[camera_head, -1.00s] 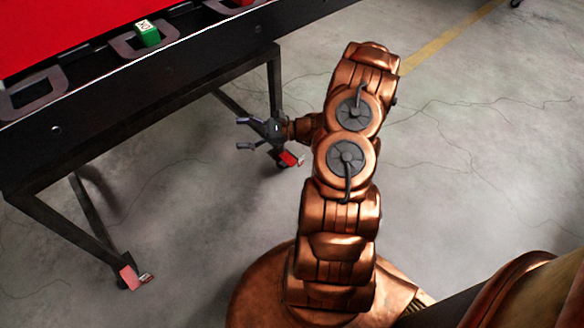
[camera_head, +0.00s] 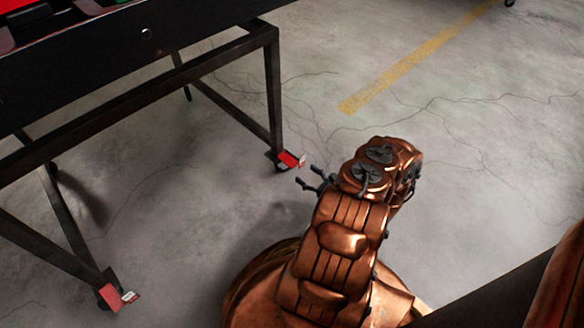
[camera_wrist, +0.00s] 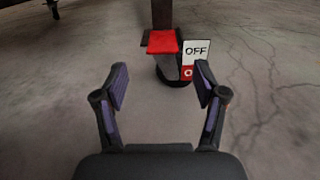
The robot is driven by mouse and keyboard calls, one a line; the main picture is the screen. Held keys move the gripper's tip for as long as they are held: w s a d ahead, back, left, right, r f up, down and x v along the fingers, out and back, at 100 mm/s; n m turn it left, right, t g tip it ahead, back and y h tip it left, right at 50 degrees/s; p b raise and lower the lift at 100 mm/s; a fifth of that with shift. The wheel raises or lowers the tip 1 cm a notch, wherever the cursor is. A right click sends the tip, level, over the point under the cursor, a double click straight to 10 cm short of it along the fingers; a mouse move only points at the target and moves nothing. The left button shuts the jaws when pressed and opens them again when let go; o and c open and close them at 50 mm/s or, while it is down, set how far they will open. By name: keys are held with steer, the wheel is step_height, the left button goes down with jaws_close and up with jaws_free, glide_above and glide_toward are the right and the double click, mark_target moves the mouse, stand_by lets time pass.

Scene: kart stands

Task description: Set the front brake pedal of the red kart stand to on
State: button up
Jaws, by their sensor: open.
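The stand's brake pedal ahead of my gripper is a red plate (camera_wrist: 163,42) above a dark caster at the foot of a black leg. A label reading OFF (camera_wrist: 197,49) stands at its right, with a partly visible red lower part. The same pedal shows in the head view (camera_head: 288,160). A second red pedal (camera_head: 115,298) is at the nearer leg, lower left. My gripper (camera_wrist: 160,88) is open and empty, its fingers apart on either side of the view's middle, short of the pedal. In the head view my gripper (camera_head: 308,177) is low, just right of the farther pedal.
The black stand frame (camera_head: 274,90) fills the upper left, with its tabletop edge (camera_head: 90,70) above. The concrete floor (camera_head: 470,180) to the right is clear, with a yellow line (camera_head: 410,65). Another caster shows far off in the wrist view (camera_wrist: 52,8).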

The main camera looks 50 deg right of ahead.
mark_target(294, 165)
steer(key=shift+w+d+f+b, duration=0.1)
steer(key=shift+w+b, duration=0.7)
steer(key=shift+w, duration=1.1)
steer(key=shift+w+d+b, duration=0.1)
steer(key=shift+w+b, duration=0.65)
steer(key=shift+w, duration=1.1)
steer(key=shift+c, duration=0.2)
jaws_close()
